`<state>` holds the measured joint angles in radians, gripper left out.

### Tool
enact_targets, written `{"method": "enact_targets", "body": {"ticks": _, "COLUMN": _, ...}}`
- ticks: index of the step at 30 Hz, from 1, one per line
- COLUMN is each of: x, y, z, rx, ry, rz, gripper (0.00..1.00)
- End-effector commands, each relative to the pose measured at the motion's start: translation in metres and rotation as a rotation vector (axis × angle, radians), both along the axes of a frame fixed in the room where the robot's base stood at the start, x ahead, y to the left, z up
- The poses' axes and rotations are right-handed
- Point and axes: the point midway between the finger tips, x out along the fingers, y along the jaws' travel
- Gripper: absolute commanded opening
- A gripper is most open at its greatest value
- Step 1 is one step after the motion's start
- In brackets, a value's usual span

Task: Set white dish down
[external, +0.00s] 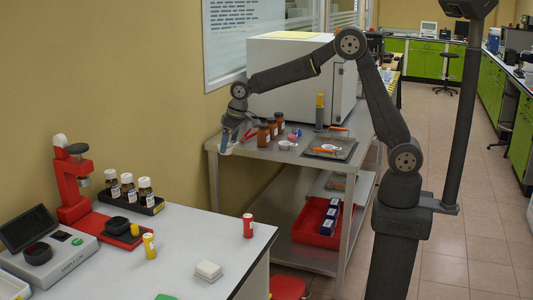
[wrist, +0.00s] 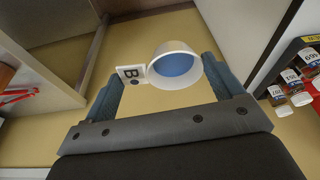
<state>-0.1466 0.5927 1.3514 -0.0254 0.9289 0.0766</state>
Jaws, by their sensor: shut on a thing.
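My gripper (wrist: 162,78) is shut on a white dish (wrist: 181,82), a round cup with a blue inside and a white tab marked "B" (wrist: 131,73) at its left. In the external view my gripper (external: 230,132) hangs at the left end of the steel bench (external: 265,155), above the gap between that bench and the white table. The held dish is small there and hard to make out. Another small white dish (external: 285,145) sits on the steel bench near brown bottles.
Brown bottles (external: 267,130) and a tray with tools (external: 328,148) stand on the steel bench. The white table (external: 185,250) holds a red stand (external: 72,180), a rack of bottles (external: 130,193), a red can (external: 248,226) and a white block (external: 208,270). Its middle is mostly clear.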

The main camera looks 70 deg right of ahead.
Motion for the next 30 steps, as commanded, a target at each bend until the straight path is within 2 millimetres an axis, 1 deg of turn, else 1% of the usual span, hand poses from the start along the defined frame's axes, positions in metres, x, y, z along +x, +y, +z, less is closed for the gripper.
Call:
{"method": "enact_targets", "body": {"ticks": 1, "x": -0.003, "y": 0.03, "z": 0.001, "rx": 0.0, "ry": -0.001, "rz": 0.052, "gripper": 0.63}}
{"method": "enact_targets", "body": {"ticks": 2, "x": -0.005, "y": 0.045, "z": 0.002, "rx": 0.001, "ry": -0.001, "rz": 0.08, "gripper": 0.63}}
{"method": "enact_targets", "body": {"ticks": 3, "x": -0.009, "y": 0.066, "z": 0.002, "rx": 0.001, "ry": -0.001, "rz": 0.116, "gripper": 0.63}}
{"method": "enact_targets", "body": {"ticks": 5, "x": -0.015, "y": 0.096, "z": 0.004, "rx": 0.001, "ry": -0.001, "rz": 0.171, "gripper": 0.63}}
{"method": "enact_targets", "body": {"ticks": 6, "x": -0.02, "y": 0.115, "z": 0.005, "rx": 0.001, "ry": -0.001, "rz": 0.208, "gripper": 0.63}}
{"method": "enact_targets", "body": {"ticks": 8, "x": -0.029, "y": 0.145, "z": 0.006, "rx": 0.001, "ry": 0.0, "rz": 0.262, "gripper": 0.63}}
{"method": "enact_targets", "body": {"ticks": 9, "x": -0.035, "y": 0.163, "z": 0.007, "rx": 0.001, "ry": 0.0, "rz": 0.296, "gripper": 0.63}}
{"method": "enact_targets", "body": {"ticks": 12, "x": -0.051, "y": 0.204, "z": 0.009, "rx": 0.0, "ry": -0.002, "rz": 0.375, "gripper": 0.63}}
{"method": "enact_targets", "body": {"ticks": 15, "x": -0.065, "y": 0.235, "z": 0.011, "rx": 0.002, "ry": -0.002, "rz": 0.435, "gripper": 0.63}}
{"method": "enact_targets", "body": {"ticks": 18, "x": -0.076, "y": 0.256, "z": 0.011, "rx": 0.001, "ry": -0.001, "rz": 0.477, "gripper": 0.63}}
{"method": "enact_targets", "body": {"ticks": 23, "x": -0.086, "y": 0.275, "z": 0.009, "rx": 0.0, "ry": 0.0, "rz": 0.506, "gripper": 0.63}}
{"method": "enact_targets", "body": {"ticks": 26, "x": -0.089, "y": 0.291, "z": 0.0, "rx": 0.001, "ry": 0.001, "rz": 0.513, "gripper": 0.63}}
{"method": "enact_targets", "body": {"ticks": 30, "x": -0.095, "y": 0.321, "z": -0.02, "rx": -0.001, "ry": 0.002, "rz": 0.513, "gripper": 0.63}}
